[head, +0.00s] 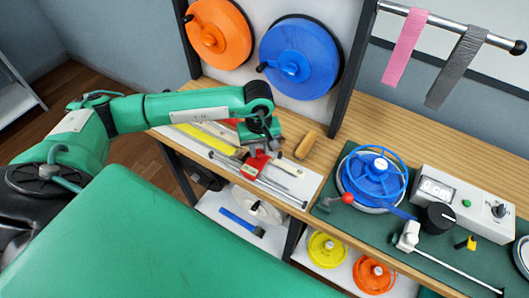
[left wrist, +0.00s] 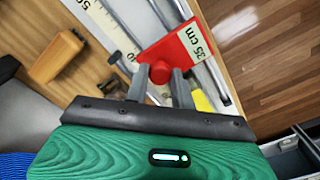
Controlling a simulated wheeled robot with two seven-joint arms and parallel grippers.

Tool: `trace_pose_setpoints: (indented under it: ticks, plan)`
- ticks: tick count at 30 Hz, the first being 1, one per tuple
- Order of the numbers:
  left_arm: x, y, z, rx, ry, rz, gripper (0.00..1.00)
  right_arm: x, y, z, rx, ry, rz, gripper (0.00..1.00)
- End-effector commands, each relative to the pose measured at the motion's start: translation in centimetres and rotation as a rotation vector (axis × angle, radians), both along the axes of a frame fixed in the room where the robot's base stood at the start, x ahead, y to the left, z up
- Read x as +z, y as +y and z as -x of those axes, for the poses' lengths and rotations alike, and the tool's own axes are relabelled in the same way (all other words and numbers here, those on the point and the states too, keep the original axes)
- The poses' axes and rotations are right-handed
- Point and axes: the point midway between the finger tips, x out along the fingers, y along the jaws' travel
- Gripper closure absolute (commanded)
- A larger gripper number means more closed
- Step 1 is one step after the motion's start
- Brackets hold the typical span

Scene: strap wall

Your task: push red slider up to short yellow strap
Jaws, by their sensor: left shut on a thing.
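The red slider (head: 255,164) sits on a pale scale board (head: 308,184) on the wooden bench. In the left wrist view the slider (left wrist: 182,46) is a red plate labelled "35 cm" with a round red knob. My left gripper (head: 259,146) reaches down over it from above. In the left wrist view the fingers (left wrist: 160,84) are on either side of the knob, shut on it. A yellow strap (head: 208,139) lies along the board to the left of the slider; a bit of yellow (left wrist: 201,101) shows behind the right finger. My right gripper is out of view.
A tan block (head: 306,145) lies right of the board. A blue reel (head: 372,178) and a measuring box (head: 464,202) stand farther right. Orange (head: 219,34) and blue (head: 300,57) spools hang behind. The shelf below holds yellow (head: 327,249) and orange (head: 371,275) reels.

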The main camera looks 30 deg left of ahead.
Motion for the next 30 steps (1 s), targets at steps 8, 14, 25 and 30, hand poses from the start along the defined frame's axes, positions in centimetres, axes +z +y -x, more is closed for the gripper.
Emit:
trace_pose_setpoints:
  ticks: [8, 14, 25, 30]
  plan:
    - [0.1, 0.3, -0.1, 0.004, -0.001, -0.006, 0.74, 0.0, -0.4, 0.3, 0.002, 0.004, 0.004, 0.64]
    - [0.1, 0.2, -0.1, 0.003, -0.001, -0.005, 0.53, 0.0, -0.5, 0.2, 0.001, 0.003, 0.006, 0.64]
    - [1.6, 0.2, -0.2, 0.002, -0.004, -0.004, 0.53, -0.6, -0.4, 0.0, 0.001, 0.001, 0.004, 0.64]
    - [5.1, 0.2, -0.2, 0.002, -0.008, -0.003, 0.53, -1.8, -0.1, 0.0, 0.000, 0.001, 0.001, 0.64]
